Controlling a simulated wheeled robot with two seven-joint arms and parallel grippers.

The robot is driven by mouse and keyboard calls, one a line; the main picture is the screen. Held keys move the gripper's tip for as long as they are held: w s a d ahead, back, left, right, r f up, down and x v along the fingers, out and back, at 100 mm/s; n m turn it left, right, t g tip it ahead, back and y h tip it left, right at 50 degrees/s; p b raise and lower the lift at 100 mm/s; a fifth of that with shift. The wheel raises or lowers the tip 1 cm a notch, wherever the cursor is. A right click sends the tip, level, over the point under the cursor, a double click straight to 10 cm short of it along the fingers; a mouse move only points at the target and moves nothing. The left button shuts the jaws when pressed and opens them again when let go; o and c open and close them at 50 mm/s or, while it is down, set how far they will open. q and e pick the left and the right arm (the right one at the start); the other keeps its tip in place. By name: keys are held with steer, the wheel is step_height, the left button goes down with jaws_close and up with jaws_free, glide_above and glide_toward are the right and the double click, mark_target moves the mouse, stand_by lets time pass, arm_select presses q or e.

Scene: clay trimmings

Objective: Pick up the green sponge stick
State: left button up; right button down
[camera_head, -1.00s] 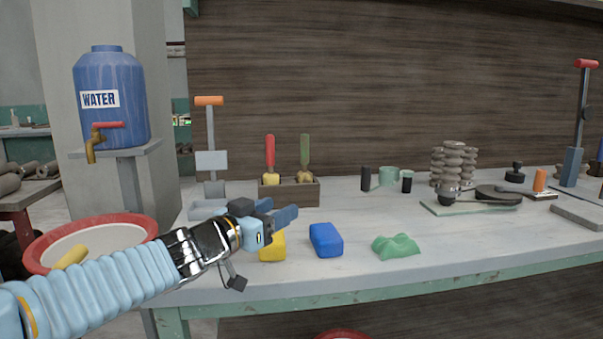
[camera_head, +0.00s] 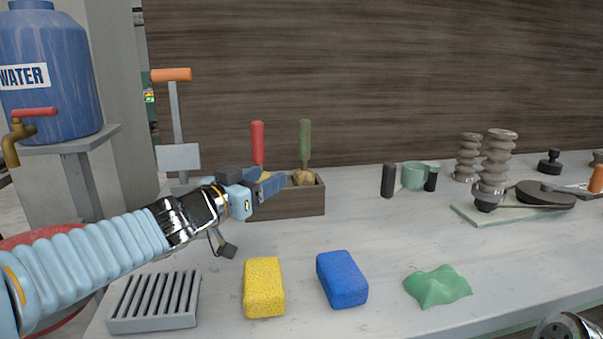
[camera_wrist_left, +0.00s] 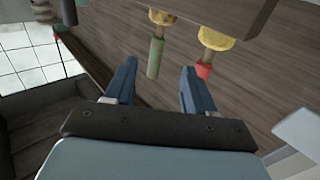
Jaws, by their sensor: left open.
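The green sponge stick (camera_head: 304,140) stands upright, green handle up, in a small wooden box (camera_head: 288,208) on the table. Its yellow sponge end shows at the box rim. In the left wrist view the green sponge stick (camera_wrist_left: 156,57) appears between and beyond the fingertips. A red sponge stick (camera_head: 258,143) stands to its left in the same box; its sponge is partly hidden by my gripper. My left gripper (camera_head: 272,184) is open and empty, in front of the box's left part in the head view, not holding either stick.
A yellow sponge (camera_head: 264,288), a blue sponge (camera_head: 342,279) and a green lump (camera_head: 438,287) lie along the front. A grey slotted tray (camera_head: 155,302) is at front left. The table between box and sponges is clear.

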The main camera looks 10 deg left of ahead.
mark_target(301, 159)
arm_select(q)
steer(key=x, duration=0.7)
steer(key=shift+w+r, duration=0.1)
steer(key=shift+w, duration=0.15)
steer(key=shift+x, duration=0.75)
steer(key=shift+w+d+b, duration=0.35)
steer(key=shift+w+b, duration=0.05)
steer(key=shift+b, duration=0.2)
steer(key=shift+x, duration=2.1)
steer(key=shift+r, duration=0.1)
jaws_close()
